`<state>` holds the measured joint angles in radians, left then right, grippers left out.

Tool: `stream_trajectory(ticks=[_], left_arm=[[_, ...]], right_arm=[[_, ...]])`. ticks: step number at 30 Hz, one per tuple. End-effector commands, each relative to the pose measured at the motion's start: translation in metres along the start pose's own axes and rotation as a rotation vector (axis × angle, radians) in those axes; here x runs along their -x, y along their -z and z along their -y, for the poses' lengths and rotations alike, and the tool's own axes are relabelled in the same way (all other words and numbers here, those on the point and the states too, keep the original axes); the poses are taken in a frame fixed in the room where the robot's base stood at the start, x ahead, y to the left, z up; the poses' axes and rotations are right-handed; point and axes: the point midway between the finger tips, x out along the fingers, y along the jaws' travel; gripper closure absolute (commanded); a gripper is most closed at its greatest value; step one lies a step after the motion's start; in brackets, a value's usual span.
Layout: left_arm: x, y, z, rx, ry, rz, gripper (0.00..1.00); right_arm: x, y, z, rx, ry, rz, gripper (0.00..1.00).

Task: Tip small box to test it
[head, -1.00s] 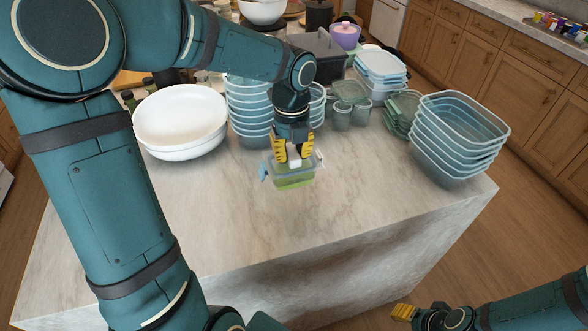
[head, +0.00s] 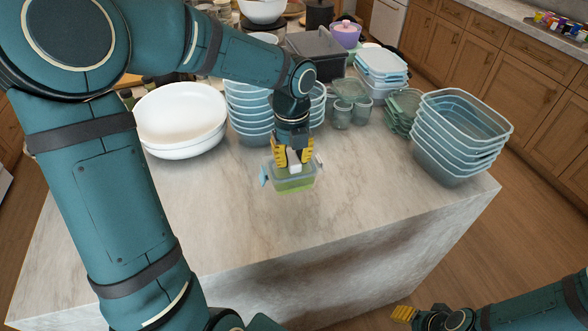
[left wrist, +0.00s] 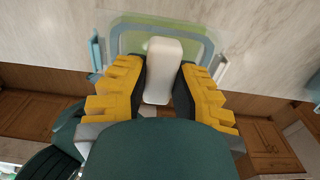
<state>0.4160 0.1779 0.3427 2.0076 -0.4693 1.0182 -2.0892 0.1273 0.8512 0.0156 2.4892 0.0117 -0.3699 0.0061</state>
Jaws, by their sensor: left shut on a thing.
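The small box (head: 294,183) is a clear container with green contents and light blue side clips. It is near the middle of the island's marble top in the head view. My left gripper (head: 293,160) points down from above, its yellow fingers shut on a white block-like part on top of the box. The left wrist view shows this white part between the fingers (left wrist: 160,75), with the box (left wrist: 205,45) beyond. A faint shadow below suggests the box is held a little above the counter. My right gripper (head: 405,313) is low at the right, beside the island; its opening is unclear.
White bowls (head: 180,125) and stacked clear-blue containers (head: 250,110) stand behind on the left. A tub stack (head: 455,140) is near the right edge. The front marble (head: 230,225) is clear.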

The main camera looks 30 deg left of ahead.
Motion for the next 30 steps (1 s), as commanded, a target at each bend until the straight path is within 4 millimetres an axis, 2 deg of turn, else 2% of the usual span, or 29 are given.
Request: stream_trajectory(ticks=[30], left_arm=[[-0.028,-0.001,0.001,0.000,0.001,0.001,1.00]], right_arm=[[-0.014,-0.002,-0.005,0.000,0.000,0.000,0.53]])
